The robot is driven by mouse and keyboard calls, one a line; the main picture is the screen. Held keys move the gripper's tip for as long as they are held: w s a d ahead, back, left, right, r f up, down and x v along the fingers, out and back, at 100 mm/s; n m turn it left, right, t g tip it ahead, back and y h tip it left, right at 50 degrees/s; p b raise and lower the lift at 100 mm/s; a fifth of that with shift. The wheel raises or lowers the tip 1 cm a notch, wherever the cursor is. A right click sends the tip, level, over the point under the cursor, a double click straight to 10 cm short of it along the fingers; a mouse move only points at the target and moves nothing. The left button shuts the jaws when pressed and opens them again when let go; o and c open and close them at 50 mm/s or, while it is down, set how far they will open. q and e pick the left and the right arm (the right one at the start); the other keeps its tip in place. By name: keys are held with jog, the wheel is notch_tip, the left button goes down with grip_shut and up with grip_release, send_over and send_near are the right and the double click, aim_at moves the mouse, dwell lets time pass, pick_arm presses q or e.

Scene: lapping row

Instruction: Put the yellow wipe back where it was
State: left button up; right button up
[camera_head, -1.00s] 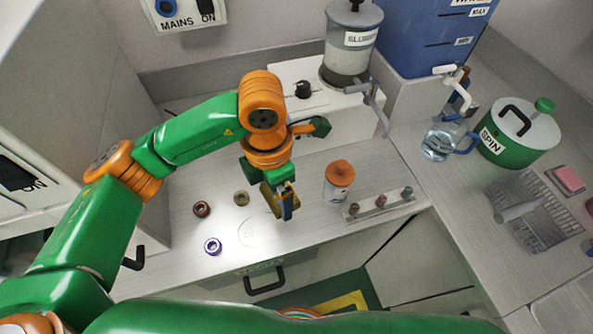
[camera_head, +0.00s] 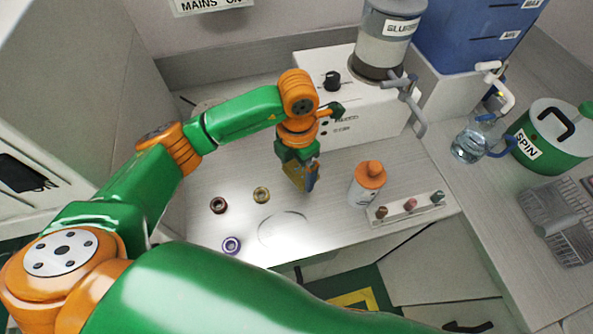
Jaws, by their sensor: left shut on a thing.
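My left gripper (camera_head: 306,186) hangs over the bench, pointing down, between the rings and the orange-capped bottle (camera_head: 367,188). It is shut on the yellow wipe (camera_head: 294,176), which shows as a small dull yellow patch beside the blue finger. Most of the wipe is hidden by the gripper. I cannot tell whether the wipe touches the bench. A faint round outline (camera_head: 283,230) is on the bench just in front of the gripper. My right gripper is not in view.
Brown (camera_head: 218,205), brass (camera_head: 261,194) and purple (camera_head: 231,245) rings lie left of the gripper. A small rack (camera_head: 412,207) with pegs stands at the bench's right front. A white machine (camera_head: 350,125) with a slurry jar (camera_head: 388,45) is behind. A glass jug (camera_head: 470,147) stands farther right.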

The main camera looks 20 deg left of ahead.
aim_at(296, 175)
pick_arm(q)
jog(key=f, duration=0.1)
jog(key=w+f, duration=0.1)
jog(key=f, duration=0.2)
jog(key=shift+w+a+f, duration=0.15)
jog(key=shift+a+f, duration=0.15)
jog(key=shift+f, duration=0.1)
jog(key=shift+f, duration=0.2)
jog(key=o, duration=1)
jog(key=shift+c, duration=0.2)
jog(key=shift+r, duration=0.25)
notch_tip(296, 175, up, 12)
jog(key=shift+r+b, duration=0.1)
jog(key=shift+b, duration=0.2)
